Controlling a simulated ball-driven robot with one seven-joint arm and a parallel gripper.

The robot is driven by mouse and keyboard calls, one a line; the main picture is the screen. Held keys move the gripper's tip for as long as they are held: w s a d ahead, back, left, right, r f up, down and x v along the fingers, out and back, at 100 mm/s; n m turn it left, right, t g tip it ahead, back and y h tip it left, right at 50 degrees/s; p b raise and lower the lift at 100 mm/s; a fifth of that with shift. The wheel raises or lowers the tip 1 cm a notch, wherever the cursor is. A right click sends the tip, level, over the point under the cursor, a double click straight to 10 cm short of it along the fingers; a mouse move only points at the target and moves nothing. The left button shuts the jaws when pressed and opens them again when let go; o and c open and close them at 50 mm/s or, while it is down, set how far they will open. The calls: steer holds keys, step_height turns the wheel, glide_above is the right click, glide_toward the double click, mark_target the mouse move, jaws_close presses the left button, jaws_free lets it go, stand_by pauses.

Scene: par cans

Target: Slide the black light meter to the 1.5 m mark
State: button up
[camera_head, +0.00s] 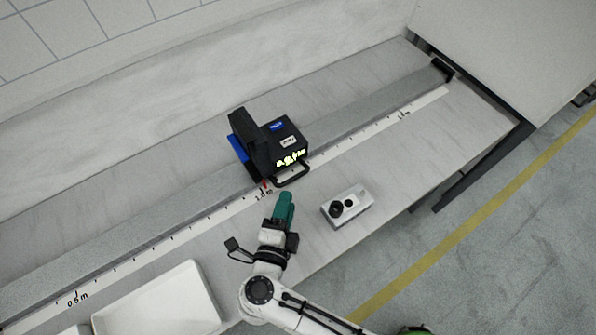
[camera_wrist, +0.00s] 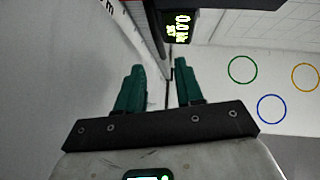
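The black light meter (camera_head: 283,147) sits on the grey rail (camera_head: 370,108), with a blue part on its left and a lit yellow display. A black loop handle (camera_head: 294,179) sticks out of its near side. A red pointer (camera_head: 264,184) at its lower left stands at the 1.0 m label. The label further right (camera_head: 404,114), small and blurred, looks like 1.5 m. My gripper (camera_head: 285,203), with green fingers, is just below the meter, apart from the handle in the head view. In the wrist view its fingers (camera_wrist: 158,85) are apart with nothing clearly held, and the meter (camera_wrist: 180,27) shows at the top.
A white box with black knobs (camera_head: 357,207) stands on the bench right of my gripper. A white tray (camera_head: 205,290) lies at the lower left. A black end stop (camera_head: 442,69) closes the rail's far right. The rail between meter and stop is clear.

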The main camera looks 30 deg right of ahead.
mark_target(295, 177)
steer(key=p+x, duration=0.1)
steer(key=x, duration=0.8)
steer(key=shift+r, duration=0.1)
steer(key=shift+a, duration=0.1)
jaws_close()
